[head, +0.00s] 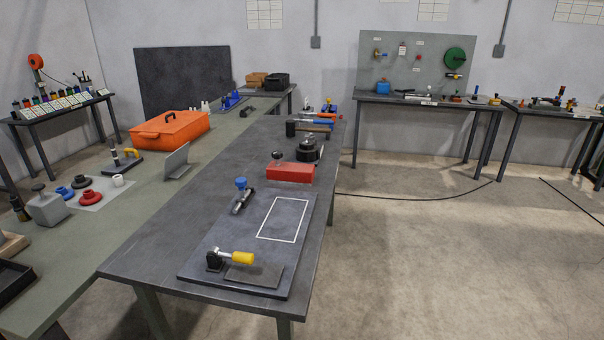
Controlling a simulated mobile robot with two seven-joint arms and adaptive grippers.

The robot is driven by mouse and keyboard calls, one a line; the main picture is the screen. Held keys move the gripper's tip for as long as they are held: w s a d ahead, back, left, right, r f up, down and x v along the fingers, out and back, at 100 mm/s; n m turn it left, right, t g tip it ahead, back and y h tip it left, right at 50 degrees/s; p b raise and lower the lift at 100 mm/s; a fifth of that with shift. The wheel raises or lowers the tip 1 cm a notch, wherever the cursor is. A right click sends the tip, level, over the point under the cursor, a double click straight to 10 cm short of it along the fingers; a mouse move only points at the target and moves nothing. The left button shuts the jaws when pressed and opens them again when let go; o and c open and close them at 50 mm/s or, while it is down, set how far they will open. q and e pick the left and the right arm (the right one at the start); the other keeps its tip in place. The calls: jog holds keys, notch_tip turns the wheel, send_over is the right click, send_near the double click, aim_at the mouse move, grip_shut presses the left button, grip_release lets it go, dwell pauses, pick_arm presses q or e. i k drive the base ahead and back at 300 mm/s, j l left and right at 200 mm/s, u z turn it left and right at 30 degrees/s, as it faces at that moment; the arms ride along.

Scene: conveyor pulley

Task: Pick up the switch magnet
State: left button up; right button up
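No part is clearly marked as the switch magnet, so I cannot tell which it is. A red block (290,173) with a dark knob-like part at its back left sits at the far end of a dark plate (215,257) on the dark grey table. A small dark device with a blue knob (241,184) stands on the plate's left side. A toggle clamp with a yellow handle (242,258) is at its near end. A grey block with a knob on top (46,208) stands on the green bench at the left. Neither of my grippers is in view.
The dark grey table (150,250) has bare room left of the plate. A black round part (308,150) and a hammer (305,127) lie beyond the red block. The green bench (120,215) holds an orange case (170,130) and blue, red and black rings. The floor at right is mostly clear, with cables.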

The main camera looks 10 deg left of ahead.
aim_at(288, 172)
jog(key=i+l, duration=0.1)
jog(key=l, duration=0.2)
jog(key=i+l+u, duration=0.1)
jog(key=l, duration=0.55)
jog(key=i+l+u, duration=0.1)
jog(key=i+l, duration=0.25)
jog(key=i+l+u, duration=0.1)
jog(key=i+l, duration=0.2)
jog(key=l, duration=0.25)
